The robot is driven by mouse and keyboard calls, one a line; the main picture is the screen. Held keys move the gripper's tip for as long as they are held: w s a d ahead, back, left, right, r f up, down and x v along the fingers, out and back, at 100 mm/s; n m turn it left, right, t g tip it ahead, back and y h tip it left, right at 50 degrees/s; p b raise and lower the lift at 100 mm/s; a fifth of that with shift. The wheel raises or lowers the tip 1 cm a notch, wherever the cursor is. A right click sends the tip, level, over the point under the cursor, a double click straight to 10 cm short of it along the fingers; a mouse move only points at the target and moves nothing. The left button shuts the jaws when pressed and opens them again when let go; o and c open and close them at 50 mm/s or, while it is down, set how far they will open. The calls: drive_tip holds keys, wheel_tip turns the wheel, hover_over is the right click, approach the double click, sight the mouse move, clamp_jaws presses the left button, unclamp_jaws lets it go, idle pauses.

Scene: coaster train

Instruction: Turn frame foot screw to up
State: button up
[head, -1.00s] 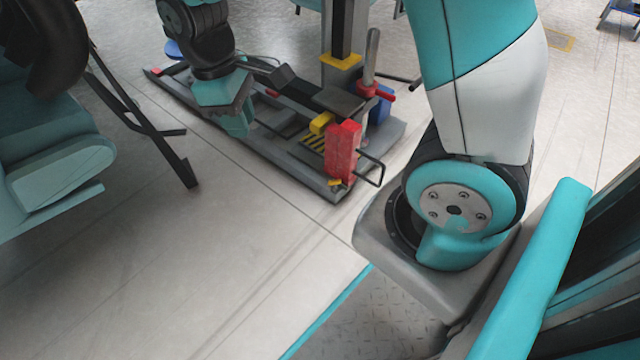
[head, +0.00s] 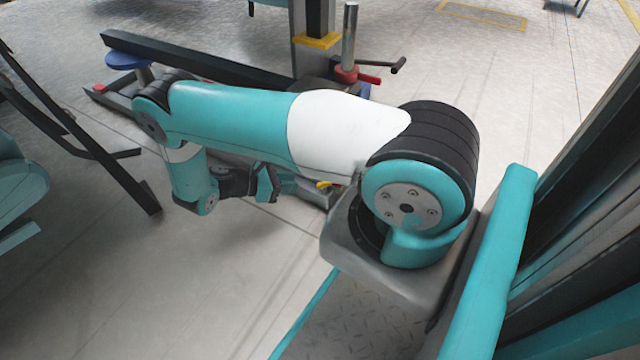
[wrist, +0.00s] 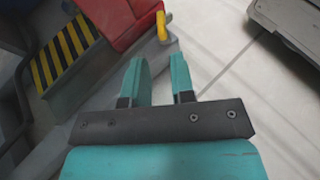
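A small yellow part (wrist: 161,26), which looks like the frame foot screw, stands at the corner of the frame beside a red block (wrist: 112,18) in the wrist view. It also shows as a yellow spot in the head view (head: 324,184), partly hidden by my arm. My gripper (wrist: 159,64) has its two teal fingers apart with nothing between them. The yellow part is beyond the fingertips, roughly in line with the gap, and apart from them. In the head view my gripper (head: 290,184) is low beside the frame end.
The long dark frame (head: 200,62) with a column and a metal post (head: 349,36) lies behind my arm. A yellow-black striped plate (wrist: 62,52) is left of the red block. Floor in front of the frame is clear. My base edge is at the right.

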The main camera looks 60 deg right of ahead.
sight(319, 184)
drive_tip(key=b+x, duration=0.3)
drive_tip(key=x, duration=0.6)
drive_tip(key=shift+d+f+b, duration=0.1)
drive_tip(key=shift+f+b, duration=0.15)
drive_tip(key=shift+b, duration=0.05)
drive_tip(key=shift+s+d, duration=0.3)
drive_tip(key=shift+d, duration=0.05)
clamp_jaws()
